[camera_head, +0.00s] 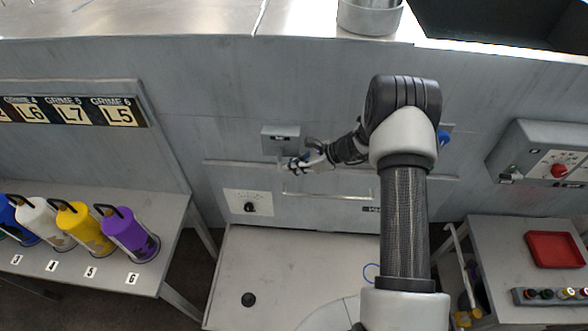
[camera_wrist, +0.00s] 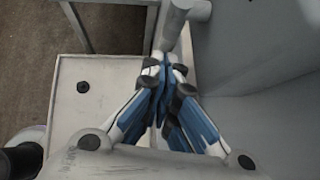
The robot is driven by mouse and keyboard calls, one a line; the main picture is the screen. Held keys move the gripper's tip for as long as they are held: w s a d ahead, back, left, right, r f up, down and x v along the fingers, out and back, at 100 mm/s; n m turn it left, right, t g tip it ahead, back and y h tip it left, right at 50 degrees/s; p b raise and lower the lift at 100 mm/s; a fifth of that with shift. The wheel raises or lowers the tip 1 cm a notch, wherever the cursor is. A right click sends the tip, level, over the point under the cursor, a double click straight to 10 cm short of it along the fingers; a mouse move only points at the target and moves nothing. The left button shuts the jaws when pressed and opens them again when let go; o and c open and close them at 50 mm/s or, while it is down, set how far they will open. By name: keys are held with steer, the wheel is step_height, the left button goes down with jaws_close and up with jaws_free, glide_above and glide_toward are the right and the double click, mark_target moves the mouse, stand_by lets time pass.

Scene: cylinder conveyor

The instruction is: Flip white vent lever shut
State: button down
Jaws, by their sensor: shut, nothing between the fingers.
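A small grey box (camera_head: 281,136) is fixed to the grey wall panel, and a short pale part, perhaps the white vent lever, shows below it near my fingertips. My gripper (camera_head: 293,164) is shut and empty just below the box, close to the wall. In the wrist view the fingers of my gripper (camera_wrist: 165,62) are together. A pale rounded bar (camera_wrist: 175,30), possibly the lever, lies right beyond the fingertips. I cannot tell whether they touch it, and the fingers partly hide it.
A horizontal handle bar (camera_head: 327,195) runs below my gripper. A white plate with a black knob (camera_head: 250,207) is at lower left. Several coloured canisters stand on the left table (camera_head: 90,258). A control box with a red button (camera_head: 558,170) and a red tray (camera_head: 554,250) are at right.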

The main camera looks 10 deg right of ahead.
mark_target(281, 171)
steer(key=shift+a+f+y+b, duration=0.1)
steer(key=shift+f+y+b, duration=0.15)
steer(key=shift+b, duration=0.35)
steer(key=a+t+y+b, duration=0.1)
steer(key=y+b, duration=0.1)
steer(key=b, duration=0.2)
steer(key=a+f+t+y+b, duration=0.1)
steer(key=b, duration=0.3)
steer(key=w+a+f+y+b, duration=0.1)
steer(key=y+b, duration=0.1)
steer(key=b, duration=0.2)
steer(key=shift+a+m+t+y, duration=0.1)
steer(key=shift+m+t+y, duration=0.2)
steer(key=shift+t+y, duration=0.1)
steer(key=w+a+r+t+y+b, duration=0.1)
steer(key=w+a+r+y+b, duration=0.1)
steer(key=a+r+y+b, duration=0.1)
steer(key=shift+a+m+t+y+b, duration=0.45)
steer(key=shift+a+b, duration=0.75)
steer(key=shift+b, duration=0.3)
